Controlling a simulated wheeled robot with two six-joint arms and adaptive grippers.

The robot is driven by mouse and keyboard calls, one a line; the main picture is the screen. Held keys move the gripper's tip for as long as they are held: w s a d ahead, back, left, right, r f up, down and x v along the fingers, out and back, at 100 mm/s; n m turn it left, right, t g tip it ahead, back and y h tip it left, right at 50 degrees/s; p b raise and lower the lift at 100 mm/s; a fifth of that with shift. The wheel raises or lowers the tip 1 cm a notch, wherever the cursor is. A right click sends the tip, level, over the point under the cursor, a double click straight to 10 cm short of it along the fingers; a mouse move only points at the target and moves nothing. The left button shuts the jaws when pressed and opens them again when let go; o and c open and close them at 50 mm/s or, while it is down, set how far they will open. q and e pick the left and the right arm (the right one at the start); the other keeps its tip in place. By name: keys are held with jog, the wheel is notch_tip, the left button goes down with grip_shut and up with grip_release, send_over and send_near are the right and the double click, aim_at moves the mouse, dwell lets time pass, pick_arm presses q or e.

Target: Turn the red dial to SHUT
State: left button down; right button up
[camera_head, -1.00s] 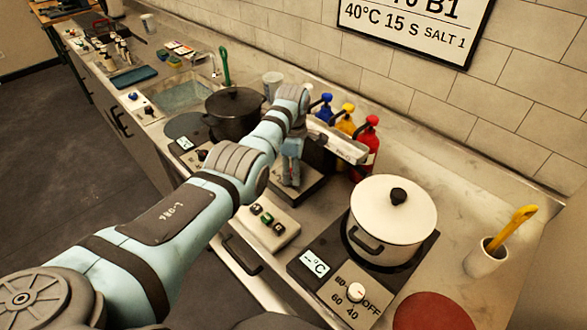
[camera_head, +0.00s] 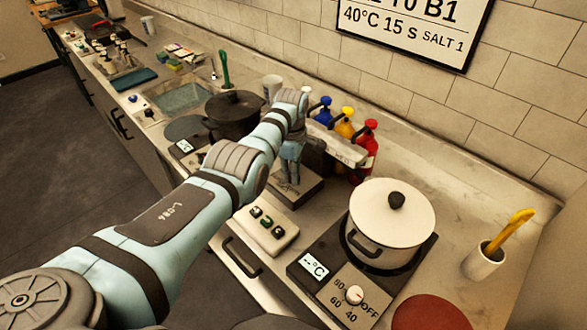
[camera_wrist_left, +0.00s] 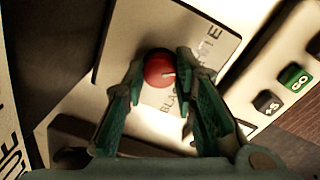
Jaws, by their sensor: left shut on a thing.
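The red dial (camera_wrist_left: 158,68) shows in the left wrist view as a round knob with a small white pointer mark, on a pale plate (camera_wrist_left: 125,40) with dark lettering. The lettering is partly covered, and I cannot read SHUT on it. My left gripper (camera_wrist_left: 162,66) is shut on the red dial, one finger on each side of it. In the head view my left gripper (camera_head: 290,172) points down at a device on the counter, and the dial is hidden there. My right gripper is not in view.
A white pot (camera_head: 391,222) stands on a cooker at the right, and a dark pot (camera_head: 234,112) stands behind my arm. Red (camera_head: 368,148), yellow and blue bottles stand near the wall. A button box (camera_head: 266,227) is in front of the device. Counter at far right is mostly clear.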

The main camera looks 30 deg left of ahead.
pick_arm(q)
jog(key=m, duration=0.3)
jog(key=shift+m, duration=1.9)
jog(key=c, duration=1.3)
grip_release()
jog(key=shift+r, duration=0.1)
